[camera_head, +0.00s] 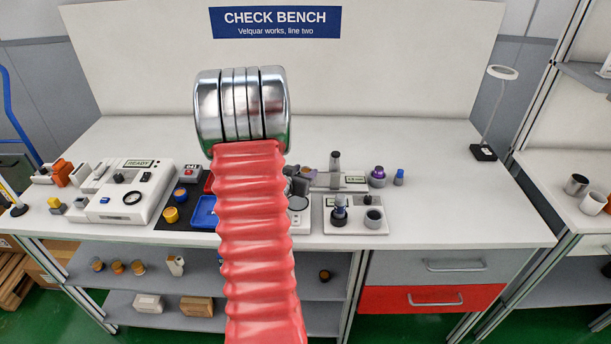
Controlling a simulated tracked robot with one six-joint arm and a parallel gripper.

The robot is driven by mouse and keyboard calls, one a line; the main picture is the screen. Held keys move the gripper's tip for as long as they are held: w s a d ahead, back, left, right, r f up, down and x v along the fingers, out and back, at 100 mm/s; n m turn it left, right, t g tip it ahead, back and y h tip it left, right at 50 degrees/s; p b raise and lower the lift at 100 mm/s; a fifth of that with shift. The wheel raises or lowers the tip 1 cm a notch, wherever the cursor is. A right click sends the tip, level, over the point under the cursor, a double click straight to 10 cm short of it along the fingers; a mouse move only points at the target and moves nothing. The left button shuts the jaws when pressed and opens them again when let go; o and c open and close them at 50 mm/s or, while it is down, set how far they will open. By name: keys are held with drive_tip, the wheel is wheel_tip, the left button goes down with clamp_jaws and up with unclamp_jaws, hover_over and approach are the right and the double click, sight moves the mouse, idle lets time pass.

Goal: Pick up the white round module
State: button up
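I cannot pick out the white round module with certainty. A pale round disc (298,203) shows just right of my arm on the check bench (430,200), partly hidden, and it may be part of a device. My red ribbed arm with its shiny metal rings stands upright in the middle of the view and covers the bench centre. I cannot make out my gripper or its fingers.
A white device with a READY display (139,163) stands at the left. Blue tray (203,212) lies partly behind my arm. White fixture (355,218), purple-topped part (377,176) and desk lamp (484,152) stand right. The bench's right front is clear.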

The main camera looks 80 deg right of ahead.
sight(304, 173)
drive_tip(key=shift+d, duration=0.1)
idle(0.5)
drive_tip(key=c, duration=0.9)
drive_tip(key=shift+r, duration=0.1)
wheel_tip(304, 173, up, 10)
idle(0.7)
